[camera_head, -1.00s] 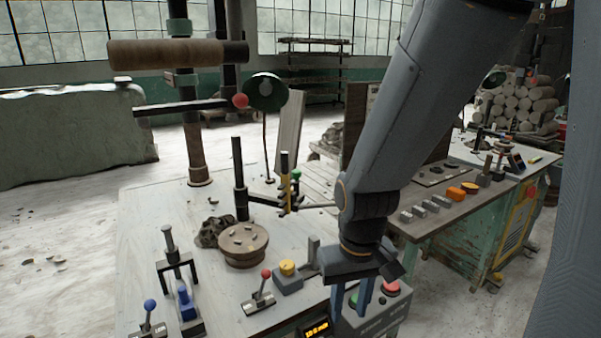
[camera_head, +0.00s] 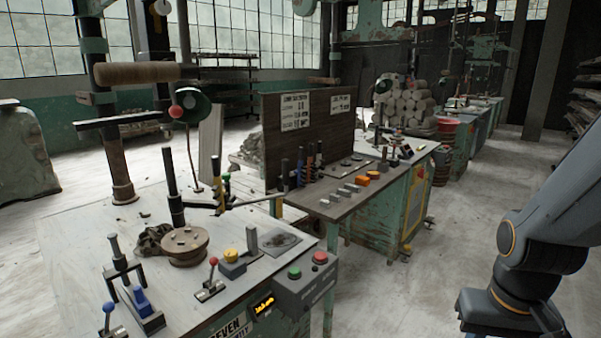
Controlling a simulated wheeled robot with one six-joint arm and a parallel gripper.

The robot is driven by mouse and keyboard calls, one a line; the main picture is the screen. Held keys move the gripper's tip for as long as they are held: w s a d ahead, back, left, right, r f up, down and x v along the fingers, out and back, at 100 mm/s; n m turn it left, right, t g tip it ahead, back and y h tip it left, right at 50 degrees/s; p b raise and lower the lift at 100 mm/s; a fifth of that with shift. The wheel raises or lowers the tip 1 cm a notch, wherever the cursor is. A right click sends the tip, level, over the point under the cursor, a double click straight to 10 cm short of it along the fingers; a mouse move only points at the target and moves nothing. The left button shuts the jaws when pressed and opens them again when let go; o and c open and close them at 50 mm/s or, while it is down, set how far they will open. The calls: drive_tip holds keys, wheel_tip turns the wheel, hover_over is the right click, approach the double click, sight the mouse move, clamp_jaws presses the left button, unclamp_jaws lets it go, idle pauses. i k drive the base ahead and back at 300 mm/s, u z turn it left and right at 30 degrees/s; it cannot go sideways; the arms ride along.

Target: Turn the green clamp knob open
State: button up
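A small green knob (camera_head: 226,178) sits on the yellow-and-black clamp (camera_head: 217,190) on the near work table, beside a dark upright post. It is small in this view, so its turned position cannot be read. The clamp's slim arm (camera_head: 262,199) reaches out to the right.
The near table (camera_head: 85,225) holds a round wooden disc (camera_head: 184,246), a red-knobbed lever (camera_head: 212,280), a blue toggle clamp (camera_head: 142,302) and a button box (camera_head: 308,282). A second bench (camera_head: 330,212) stands behind. Floor between it and my arm is clear.

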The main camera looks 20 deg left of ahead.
sight(227, 177)
drive_tip(key=z, duration=0.35)
drive_tip(key=i, duration=1.2)
drive_tip(key=u, duration=1.55)
drive_tip(key=i, duration=0.85)
drive_tip(key=u, duration=0.95)
